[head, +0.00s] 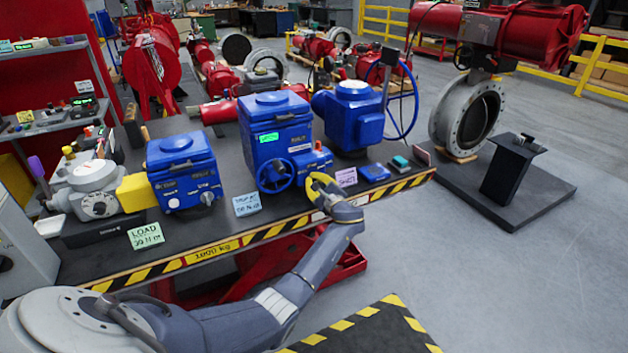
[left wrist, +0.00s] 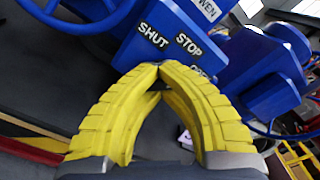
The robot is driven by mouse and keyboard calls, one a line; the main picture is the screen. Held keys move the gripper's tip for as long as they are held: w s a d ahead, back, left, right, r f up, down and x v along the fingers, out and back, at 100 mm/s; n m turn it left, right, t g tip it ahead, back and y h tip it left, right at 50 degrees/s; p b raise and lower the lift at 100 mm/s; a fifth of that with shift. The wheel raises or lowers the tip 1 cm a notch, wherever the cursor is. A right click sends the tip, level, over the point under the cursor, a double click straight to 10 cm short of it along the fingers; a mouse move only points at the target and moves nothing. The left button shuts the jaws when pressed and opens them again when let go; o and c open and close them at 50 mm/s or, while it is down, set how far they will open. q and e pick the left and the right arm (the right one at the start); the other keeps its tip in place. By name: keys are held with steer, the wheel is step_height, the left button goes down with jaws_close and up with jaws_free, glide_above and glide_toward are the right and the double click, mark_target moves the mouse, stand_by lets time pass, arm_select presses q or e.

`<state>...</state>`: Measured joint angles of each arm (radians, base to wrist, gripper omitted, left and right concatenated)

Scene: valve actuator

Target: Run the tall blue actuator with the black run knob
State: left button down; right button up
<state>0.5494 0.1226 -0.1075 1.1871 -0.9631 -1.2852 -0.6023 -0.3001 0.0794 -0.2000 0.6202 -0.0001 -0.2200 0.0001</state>
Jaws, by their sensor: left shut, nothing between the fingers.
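The tall blue actuator (head: 278,128) stands on the bench, with a green display and a blue handwheel (head: 274,173) on its front. A small blue control box (head: 314,160) juts out at its lower right. In the left wrist view the box (left wrist: 150,20) carries black labels reading SHUT, STOP and a partly covered third one. My left gripper (head: 317,182) is in front of the box; its yellow fingertips (left wrist: 159,67) meet just below the labels. It holds nothing. I cannot make out the black run knob, and whether the fingertips touch the box is unclear.
Another blue actuator (head: 352,115) with a large handwheel stands to the right. Paper cards (head: 247,205) lie along the striped bench edge (head: 221,249). Open floor (head: 450,270) lies in front at right.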

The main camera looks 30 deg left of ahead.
arm_select(q)
steer(key=shift+a+r+n, duration=0.15)
steer(key=shift+r+n, duration=0.25)
steer(key=shift+r, duration=0.05)
steer(key=n, duration=0.3)
steer(key=shift+n, duration=0.3)
steer(key=shift+a+f+n, duration=0.1)
steer(key=shift+a+n, duration=0.1)
steer(key=shift+n, duration=2)
steer(key=shift+s, duration=0.1)
steer(key=c, duration=0.9)
jaws_free()
steer(key=shift+s+a+f, duration=0.15)
steer(key=shift+s+f, duration=0.05)
steer(key=shift+f, duration=0.05)
steer(key=shift+c, duration=0.2)
steer(key=shift+o, duration=0.5)
steer(key=shift+w+d, duration=0.1)
steer(key=shift+d, duration=0.1)
steer(key=shift+d, duration=0.1)
